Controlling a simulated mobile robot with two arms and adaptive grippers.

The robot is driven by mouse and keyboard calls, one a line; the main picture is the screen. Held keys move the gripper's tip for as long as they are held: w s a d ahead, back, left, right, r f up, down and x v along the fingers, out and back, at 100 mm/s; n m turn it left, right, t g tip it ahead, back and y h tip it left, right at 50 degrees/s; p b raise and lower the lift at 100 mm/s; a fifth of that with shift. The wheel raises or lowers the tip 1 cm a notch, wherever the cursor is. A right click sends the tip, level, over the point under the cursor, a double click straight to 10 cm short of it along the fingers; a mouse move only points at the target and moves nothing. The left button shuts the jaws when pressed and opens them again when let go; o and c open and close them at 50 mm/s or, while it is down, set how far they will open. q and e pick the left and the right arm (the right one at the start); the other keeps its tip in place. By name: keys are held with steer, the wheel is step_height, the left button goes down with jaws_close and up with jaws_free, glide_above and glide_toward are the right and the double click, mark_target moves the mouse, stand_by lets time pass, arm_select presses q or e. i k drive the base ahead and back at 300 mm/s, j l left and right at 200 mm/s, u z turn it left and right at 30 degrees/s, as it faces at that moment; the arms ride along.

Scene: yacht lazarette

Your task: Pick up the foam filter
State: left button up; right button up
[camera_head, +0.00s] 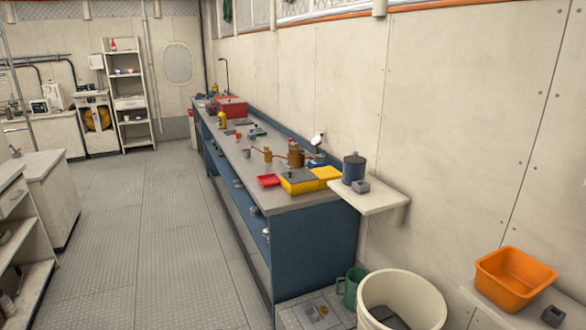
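I cannot tell for certain which thing is the foam filter. Small dark grey pieces show in several places. One grey block (361,187) sits on the small white wall shelf beside a dark blue canister (354,168). Another dark block (553,316) lies on the ledge in front of the orange bin. A dark flat piece (388,318) lies inside the white bucket, partly cut off by the frame's bottom edge. Neither of my grippers is in view.
A long blue workbench (312,237) runs along the right wall, holding yellow containers, a red tray (269,180) and fittings. The white bucket (432,302), green jug (350,290) and orange bin (513,270) stand near. The metal floor (160,240) left of the bench is clear.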

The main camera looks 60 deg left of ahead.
mark_target(354, 166)
steer(key=u, duration=1.6)
steer(key=z, duration=0.3)
steer(key=i+j+z, duration=0.2)
steer(key=j+z, duration=0.15)
steer(key=z, duration=0.15)
steer(key=i+j+z, duration=0.1)
steer(key=j+z, duration=0.4)
steer(key=l, duration=0.05)
